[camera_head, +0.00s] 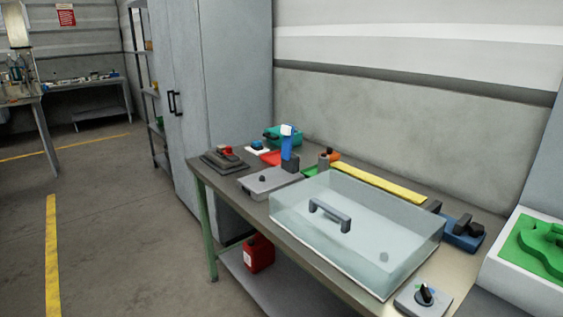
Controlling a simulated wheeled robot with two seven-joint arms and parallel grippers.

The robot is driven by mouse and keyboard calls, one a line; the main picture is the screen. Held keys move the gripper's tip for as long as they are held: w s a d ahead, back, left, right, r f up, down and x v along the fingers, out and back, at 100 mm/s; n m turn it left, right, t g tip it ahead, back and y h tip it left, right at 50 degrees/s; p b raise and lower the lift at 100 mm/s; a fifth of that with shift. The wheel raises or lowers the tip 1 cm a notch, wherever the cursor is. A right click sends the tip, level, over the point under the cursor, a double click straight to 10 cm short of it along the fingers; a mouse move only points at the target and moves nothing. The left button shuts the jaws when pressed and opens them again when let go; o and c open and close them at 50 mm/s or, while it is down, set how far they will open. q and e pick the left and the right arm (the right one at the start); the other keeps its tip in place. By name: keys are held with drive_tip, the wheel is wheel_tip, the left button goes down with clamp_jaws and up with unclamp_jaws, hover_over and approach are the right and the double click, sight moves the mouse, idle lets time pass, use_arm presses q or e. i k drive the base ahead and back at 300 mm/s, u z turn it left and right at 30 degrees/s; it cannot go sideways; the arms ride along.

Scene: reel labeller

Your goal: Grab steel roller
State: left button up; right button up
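I cannot make out a steel roller for certain. A small grey-brown upright cylinder (324,160) stands behind the clear box, but I cannot tell whether it is the roller. A small round grey spot (384,257) shows at the right front of the clear box (350,235); what it is, I cannot tell. The box has a dark grey handle (330,214) on top. Neither of my grippers is in view.
The workbench (300,248) is crowded. It holds a grey flat box (268,182), a blue upright part (287,145), a yellow strip (377,184), a blue block (462,236) and a knob panel (423,299). A red canister (258,253) stands below. Floor at left is clear.

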sight(324, 160)
drive_tip(key=u, duration=0.85)
drive_tip(key=i, duration=1.95)
drive_tip(key=z, duration=0.8)
